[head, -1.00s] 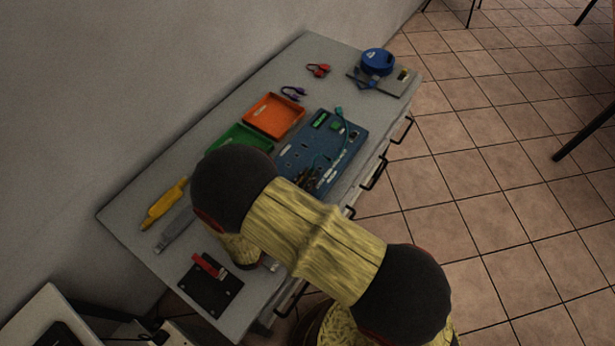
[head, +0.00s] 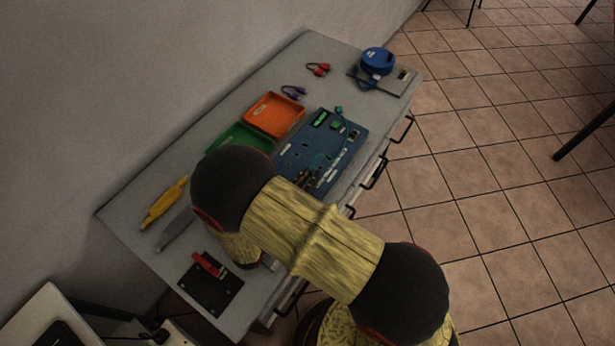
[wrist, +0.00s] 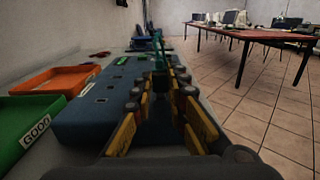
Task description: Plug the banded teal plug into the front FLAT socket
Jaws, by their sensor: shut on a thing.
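My gripper (head: 308,179) is low over the near part of the blue socket board (head: 290,158). In the wrist view my gripper (wrist: 159,78) is closed on a teal plug (wrist: 160,62), of which only the upper part shows between the fingers; no band can be made out. A teal cable (head: 352,146) runs in an arc along the board's right side to a teal end (head: 338,110) at the far edge. Dark socket openings show on the board's top. My arm hides the board's near end, and the FLAT socket's label is too small to read.
An orange tray (head: 273,131) and a green tray (head: 262,137) lie left of the board. Purple (head: 293,92) and red cables (head: 317,69) lie beyond, with a blue reel (head: 377,61) at the far end. Drawer handles line the bench's right edge.

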